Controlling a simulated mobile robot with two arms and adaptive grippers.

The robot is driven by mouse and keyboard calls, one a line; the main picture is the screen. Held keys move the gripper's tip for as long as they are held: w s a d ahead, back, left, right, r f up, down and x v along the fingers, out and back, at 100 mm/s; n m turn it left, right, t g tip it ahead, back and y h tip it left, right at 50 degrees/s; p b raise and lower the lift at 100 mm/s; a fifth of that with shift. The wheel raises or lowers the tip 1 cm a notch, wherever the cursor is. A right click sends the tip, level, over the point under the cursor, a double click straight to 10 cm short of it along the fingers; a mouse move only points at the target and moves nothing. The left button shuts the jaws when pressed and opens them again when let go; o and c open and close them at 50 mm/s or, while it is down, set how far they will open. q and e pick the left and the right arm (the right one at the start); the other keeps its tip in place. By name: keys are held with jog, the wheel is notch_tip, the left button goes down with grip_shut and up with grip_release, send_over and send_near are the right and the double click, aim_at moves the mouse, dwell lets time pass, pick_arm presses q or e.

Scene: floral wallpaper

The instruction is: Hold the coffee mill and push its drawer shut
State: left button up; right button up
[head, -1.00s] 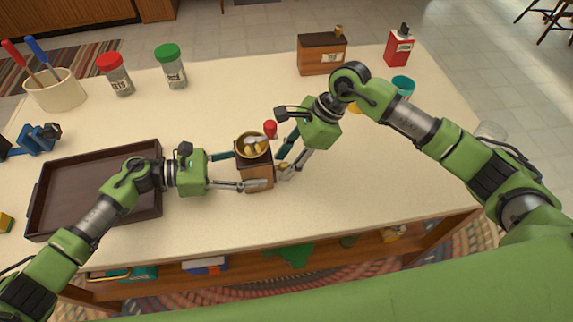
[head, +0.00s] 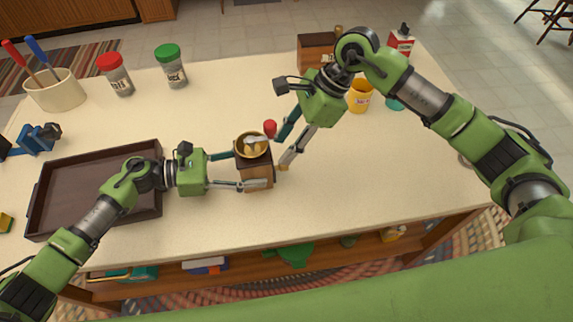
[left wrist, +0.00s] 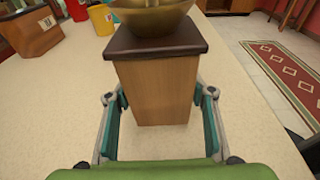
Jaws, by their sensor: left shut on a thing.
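The coffee mill (head: 257,177) stands upright on the table, a wooden box with a dark top, a brass bowl (head: 251,147) and a red crank knob (head: 270,126). My left gripper (head: 247,169) is shut on the mill's body, one finger on each side. The left wrist view shows the wooden body (left wrist: 157,90) between both fingers, with a plain face towards the camera. My right gripper (head: 281,153) is open at the mill's right side, fingertips apart. The drawer is not clearly visible; the right fingers and the mill's body obscure that side.
A dark tray (head: 36,205) lies left, partly under my left arm. A utensil crock (head: 57,92), red-lidded jar (head: 120,78) and green-lidded jar (head: 172,70) stand behind. A wooden box (head: 314,57) and yellow mug (head: 359,97) stand back right. The front right table is clear.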

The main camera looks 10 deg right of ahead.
pick_arm(q)
jog(key=o, duration=1.1)
jog(key=shift+o, duration=0.2)
jog(key=shift+a, duration=0.1)
